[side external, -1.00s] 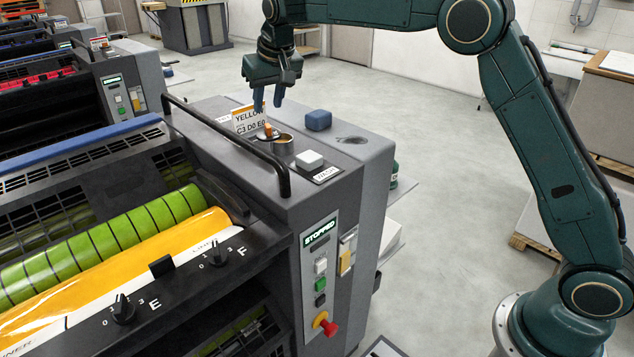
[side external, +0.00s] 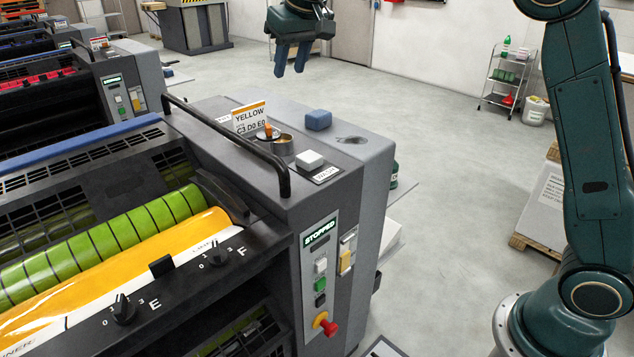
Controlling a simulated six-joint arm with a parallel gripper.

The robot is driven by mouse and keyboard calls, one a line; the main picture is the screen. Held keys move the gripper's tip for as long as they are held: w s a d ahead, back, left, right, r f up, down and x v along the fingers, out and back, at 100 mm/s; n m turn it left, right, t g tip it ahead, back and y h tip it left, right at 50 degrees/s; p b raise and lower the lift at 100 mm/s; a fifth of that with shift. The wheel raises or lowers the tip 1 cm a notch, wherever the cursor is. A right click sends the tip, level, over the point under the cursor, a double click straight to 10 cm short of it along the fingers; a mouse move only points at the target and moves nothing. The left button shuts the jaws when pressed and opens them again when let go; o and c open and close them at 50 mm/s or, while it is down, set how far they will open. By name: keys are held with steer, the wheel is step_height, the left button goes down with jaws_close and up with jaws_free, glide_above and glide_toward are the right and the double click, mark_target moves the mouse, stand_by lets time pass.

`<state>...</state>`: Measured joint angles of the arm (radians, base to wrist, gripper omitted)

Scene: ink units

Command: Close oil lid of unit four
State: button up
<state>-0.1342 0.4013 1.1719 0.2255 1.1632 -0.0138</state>
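The near press unit (side external: 345,190), with a card (side external: 249,118) reading YELLOW, has a small round metal oil cup (side external: 284,146) on its top. The cup's mouth appears uncovered. A small piece with an orange knob (side external: 268,130), apparently the lid, sits beside the cup at its left, toward the card; whether it is hinged to the cup I cannot tell. My gripper (side external: 292,72) is high above and behind the unit, clear of cup and lid.
A black handrail (side external: 240,142) runs along the top's left edge. A panel reads STOPPED (side external: 320,232).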

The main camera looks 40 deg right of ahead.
steer(key=s+d+r+n+y, duration=0.1)
steer(key=s+r+n, duration=0.1)
steer(key=s, duration=1.5)
steer(key=shift+d+n+y, duration=0.15)
steer(key=shift+n+y, duration=0.15)
steer(key=shift+n, duration=0.3)
steer(key=shift+w, duration=0.15)
steer(key=m+h, duration=0.3)
steer(key=m, duration=0.4)
glide_above(269, 127)
steer(key=s+a, duration=0.3)
steer(key=s, duration=0.2)
step_height(269, 127, down, 4)
steer(key=shift+d+f+g, duration=0.2)
steer(key=shift+d+g, duration=0.05)
steer(key=shift+g, duration=0.05)
steer(key=shift+f, duration=0.1)
steer(key=shift+x, duration=6.8)
